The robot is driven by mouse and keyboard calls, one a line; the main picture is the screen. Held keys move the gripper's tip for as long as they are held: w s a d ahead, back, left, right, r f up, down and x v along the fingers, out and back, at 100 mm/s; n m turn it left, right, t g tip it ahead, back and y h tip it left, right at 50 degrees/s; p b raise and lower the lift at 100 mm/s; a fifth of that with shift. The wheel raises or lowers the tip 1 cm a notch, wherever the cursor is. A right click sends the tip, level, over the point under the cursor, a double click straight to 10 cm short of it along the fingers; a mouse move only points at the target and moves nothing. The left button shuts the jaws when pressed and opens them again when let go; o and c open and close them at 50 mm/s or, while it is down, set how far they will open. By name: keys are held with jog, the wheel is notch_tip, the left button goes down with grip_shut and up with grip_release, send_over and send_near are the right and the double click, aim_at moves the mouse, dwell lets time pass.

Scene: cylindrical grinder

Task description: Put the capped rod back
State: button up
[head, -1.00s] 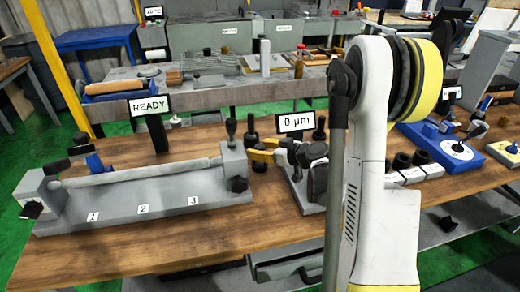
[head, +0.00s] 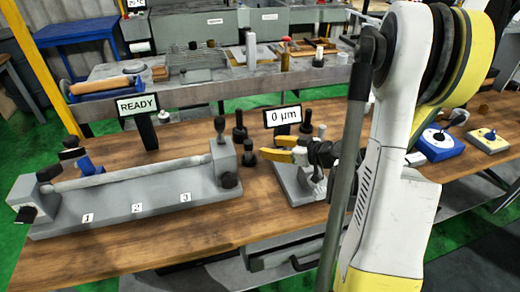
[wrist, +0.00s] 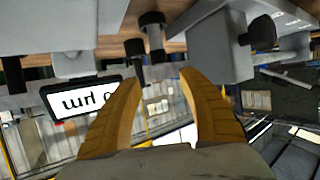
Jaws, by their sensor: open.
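My gripper (head: 272,149) has yellow fingers that are open and empty, pointing left, just below the "0 µm" display. In the wrist view my gripper (wrist: 158,80) spreads its fingers with nothing between them. A dark capped post (head: 240,128) stands between the grey fixture and the display, with a shorter dark post (head: 250,155) in front of it. In the wrist view a black-capped post (wrist: 153,35) shows beyond the fingertips, apart from them, beside another dark post (wrist: 136,60). I cannot tell for certain which of these is the capped rod.
A grey fixture (head: 140,205) numbered 1 to 3 holds a long pale bar at the left. The "READY" sign (head: 138,105) stands behind it. The "0 µm" display (head: 283,116) is close above my fingers. The wooden table's front (head: 190,245) is clear.

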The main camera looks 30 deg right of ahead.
jog(key=s+a+r+m+g+h, duration=0.1)
jog(key=s+a+r+g, duration=0.25)
jog(key=a, duration=0.55)
jog(key=s+a+r+m+g, duration=0.1)
jog(key=s+a+r+g, duration=0.15)
jog(key=s+a, duration=0.45)
jog(key=s+a+r+m+h, duration=0.1)
jog(key=s+a+r+h, duration=0.1)
jog(key=s+a, duration=0.3)
jog(key=shift+s+r+h, duration=0.3)
jog(key=shift+s+r, duration=0.2)
jog(key=shift+s, duration=0.1)
jog(key=shift+a, duration=0.1)
